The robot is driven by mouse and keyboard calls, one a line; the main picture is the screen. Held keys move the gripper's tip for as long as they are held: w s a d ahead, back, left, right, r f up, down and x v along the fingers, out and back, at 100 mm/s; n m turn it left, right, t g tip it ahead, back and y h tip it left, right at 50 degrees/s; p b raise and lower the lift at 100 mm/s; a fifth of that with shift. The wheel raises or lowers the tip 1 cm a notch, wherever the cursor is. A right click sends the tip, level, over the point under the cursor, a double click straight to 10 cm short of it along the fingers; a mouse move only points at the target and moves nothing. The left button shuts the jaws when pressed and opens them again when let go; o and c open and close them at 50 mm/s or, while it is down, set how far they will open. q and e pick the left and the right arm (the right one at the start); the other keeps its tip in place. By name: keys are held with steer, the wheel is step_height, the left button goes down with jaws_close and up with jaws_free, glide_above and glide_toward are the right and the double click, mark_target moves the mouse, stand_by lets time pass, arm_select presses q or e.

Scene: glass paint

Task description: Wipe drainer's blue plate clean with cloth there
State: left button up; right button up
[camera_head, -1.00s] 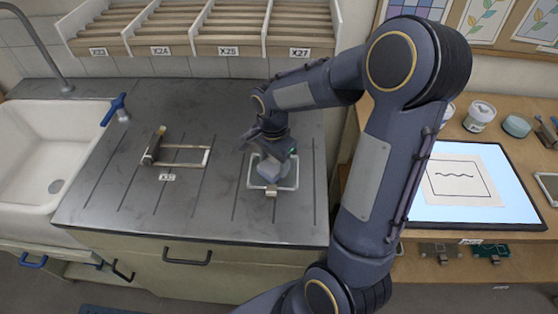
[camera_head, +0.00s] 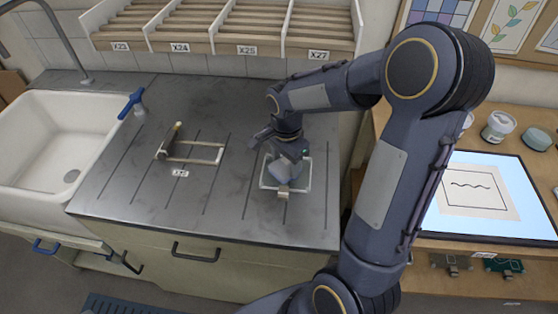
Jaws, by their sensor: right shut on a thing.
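My right gripper (camera_head: 287,153) reaches down over the grey drainer (camera_head: 225,205), the ribbed metal top beside the sink. It is shut on a bluish-grey cloth-like thing (camera_head: 284,171), whose shape is partly hidden by the fingers. This thing lies on or just above a pale square-framed plate (camera_head: 305,184) with a small metal clip at its front edge. The plate's middle is covered, so I cannot tell its colour or how clean it is. My left gripper is not in view.
Another empty metal frame (camera_head: 194,160) with a dark bar lies to the left on the drainer. The white sink (camera_head: 58,135) and a blue tap handle (camera_head: 131,102) are further left. A lit panel (camera_head: 483,195) with a drawing sits on the wooden bench at right.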

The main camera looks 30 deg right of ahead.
steer(key=shift+s+d+f, duration=0.15)
steer(key=shift+s+d, duration=0.95)
steer(key=shift+d, duration=0.15)
steer(key=shift+w+a, duration=2)
steer(key=shift+a, duration=0.3)
steer(key=shift+s+d, duration=1)
steer(key=shift+d, duration=0.1)
steer(key=shift+s+d, duration=1.05)
steer(key=shift+d, duration=0.25)
step_height(320, 180, up, 5)
steer(key=p, duration=0.3)
steer(key=shift+p, duration=0.4)
